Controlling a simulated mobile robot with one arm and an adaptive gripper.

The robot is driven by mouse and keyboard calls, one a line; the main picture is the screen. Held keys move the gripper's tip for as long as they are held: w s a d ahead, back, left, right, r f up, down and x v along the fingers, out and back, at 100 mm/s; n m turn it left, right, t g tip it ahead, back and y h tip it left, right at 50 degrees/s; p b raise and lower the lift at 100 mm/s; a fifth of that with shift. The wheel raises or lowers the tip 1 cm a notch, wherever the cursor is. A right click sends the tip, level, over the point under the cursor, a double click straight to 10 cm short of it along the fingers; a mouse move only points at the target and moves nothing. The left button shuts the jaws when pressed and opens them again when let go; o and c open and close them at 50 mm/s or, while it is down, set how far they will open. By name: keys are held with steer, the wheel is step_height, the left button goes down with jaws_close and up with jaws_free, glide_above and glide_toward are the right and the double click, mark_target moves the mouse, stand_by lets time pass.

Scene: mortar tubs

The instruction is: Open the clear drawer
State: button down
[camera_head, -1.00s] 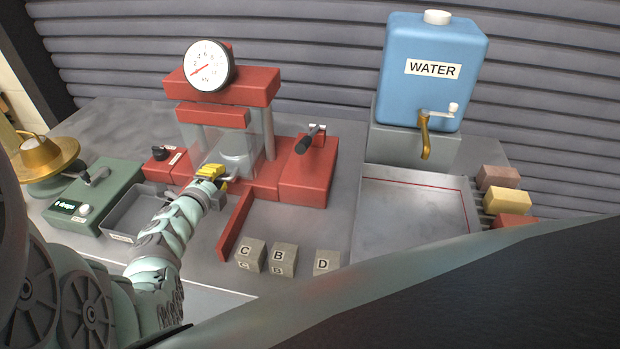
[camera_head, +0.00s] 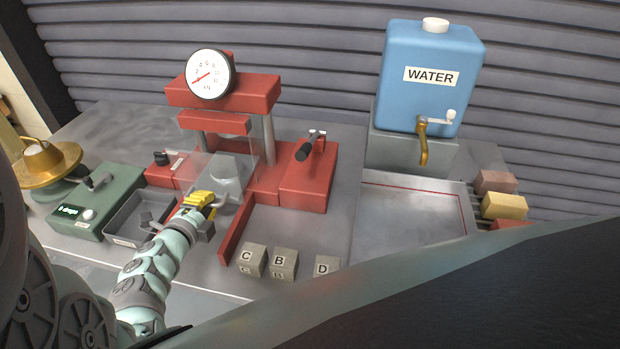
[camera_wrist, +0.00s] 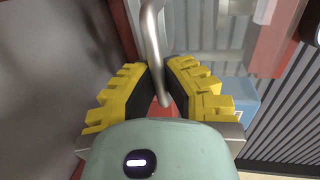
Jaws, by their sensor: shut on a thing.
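The clear drawer (camera_head: 205,168), a see-through panel or box, stands at the front of the red press (camera_head: 222,92) in the head view. A pale grey shape (camera_head: 228,176) shows through it. My gripper (camera_head: 203,199) is in front of the drawer, its yellow fingers partly covering the drawer's lower front. In the wrist view my gripper (camera_wrist: 160,78) is shut on a grey metal bar handle (camera_wrist: 152,35), which passes between the two yellow-padded fingers. The drawer's lower edge and how far it stands out are partly hidden by my gripper.
A red bar (camera_head: 235,228) lies just right of my gripper, with lettered blocks C (camera_head: 250,262), B (camera_head: 284,264) and D (camera_head: 326,267) beyond it. A grey tray (camera_head: 140,215) and a green box (camera_head: 95,205) stand to the left. A red lever block (camera_head: 308,178) is at right.

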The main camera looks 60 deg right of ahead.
steer(key=v, duration=0.2)
steer(key=f+v, duration=0.1)
steer(key=v, duration=0.2)
steer(key=f+v, duration=0.1)
steer(key=v, duration=0.2)
steer(key=shift+s+a+b, duration=0.15)
steer(key=shift+a+b, duration=0.05)
steer(key=shift+b, duration=0.1)
steer(key=shift+s+a+r, duration=0.2)
steer(key=shift+a, duration=0.35)
steer(key=c, duration=1)
jaws_free()
steer(key=v, duration=1.2)
